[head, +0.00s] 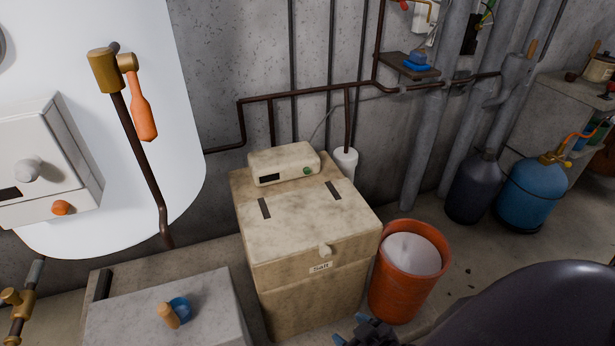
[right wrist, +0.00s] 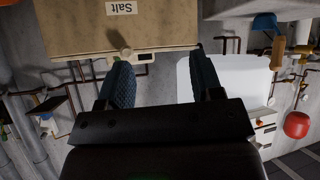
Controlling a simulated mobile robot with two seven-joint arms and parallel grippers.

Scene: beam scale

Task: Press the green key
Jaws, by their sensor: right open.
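The green key (head: 308,171) is a small round button on the front right of a beige control unit (head: 268,166). The unit has a dark display and sits at the back of the beige salt cabinet's top. My right gripper (head: 362,328) shows at the bottom edge, in front of the cabinet's lower right, well below and apart from the key. In the right wrist view its two dark fingers (right wrist: 162,60) are spread with nothing between them. There the unit (right wrist: 144,56) shows small and upside down; the key is too small to make out surely. My left gripper is not in view.
The salt cabinet (head: 300,225) has a lid with a round knob (head: 325,250) at its front. An orange bucket (head: 402,295) with white contents stands at its right. A grey box (head: 215,305) is at its left. Pipes (head: 310,96) run along the wall behind.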

